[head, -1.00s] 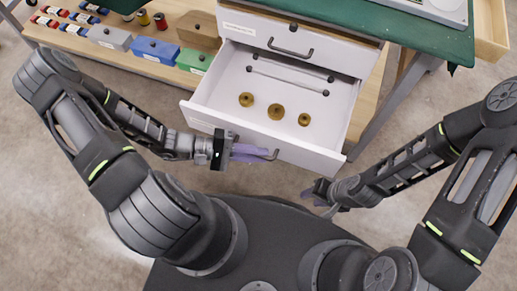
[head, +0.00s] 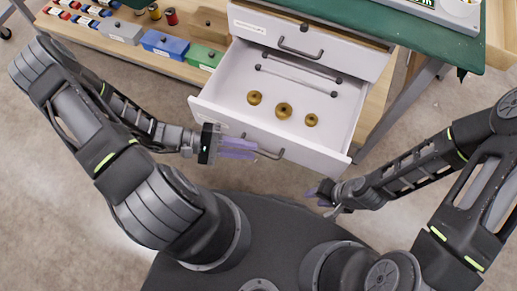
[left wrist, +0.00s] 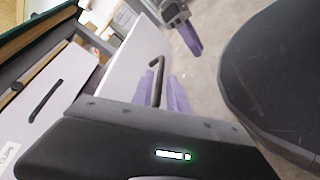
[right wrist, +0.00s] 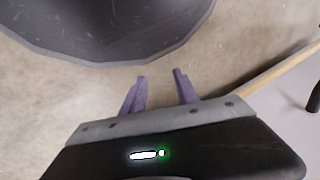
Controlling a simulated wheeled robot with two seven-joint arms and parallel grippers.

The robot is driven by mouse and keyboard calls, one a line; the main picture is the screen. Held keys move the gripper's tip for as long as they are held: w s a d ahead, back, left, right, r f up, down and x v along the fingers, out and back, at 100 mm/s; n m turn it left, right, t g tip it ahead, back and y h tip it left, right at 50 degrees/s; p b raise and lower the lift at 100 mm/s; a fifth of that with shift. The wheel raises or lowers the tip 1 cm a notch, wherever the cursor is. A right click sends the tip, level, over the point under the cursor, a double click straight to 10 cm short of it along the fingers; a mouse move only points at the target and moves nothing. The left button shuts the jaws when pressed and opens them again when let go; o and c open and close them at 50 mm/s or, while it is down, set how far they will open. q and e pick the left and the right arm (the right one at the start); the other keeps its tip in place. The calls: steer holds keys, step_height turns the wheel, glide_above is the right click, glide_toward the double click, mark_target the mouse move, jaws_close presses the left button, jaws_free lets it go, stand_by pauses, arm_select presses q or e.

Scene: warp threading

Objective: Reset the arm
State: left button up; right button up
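My left gripper (head: 238,148) is open, with purple fingers, beside the left end of the open drawer's dark handle (head: 265,152). In the left wrist view the handle (left wrist: 157,78) shows between the fingers (left wrist: 160,95); I cannot tell whether they touch it. My right gripper (head: 321,193) hangs low, to the right of the drawer front. Its two purple fingers (right wrist: 162,90) are apart and empty in the right wrist view. The white drawer (head: 222,97) is open and holds three brass-coloured round pieces (head: 284,110) and two thin rods (head: 297,78).
A closed drawer (head: 340,57) sits above the open one, under a green tabletop (head: 385,22). A low wooden shelf at left holds grey (head: 122,30), blue (head: 160,43) and green (head: 201,55) boxes and several spools. The floor between my arms is clear.

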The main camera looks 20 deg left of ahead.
arm_select(q)
steer(key=v, duration=0.3)
stand_by(0.6)
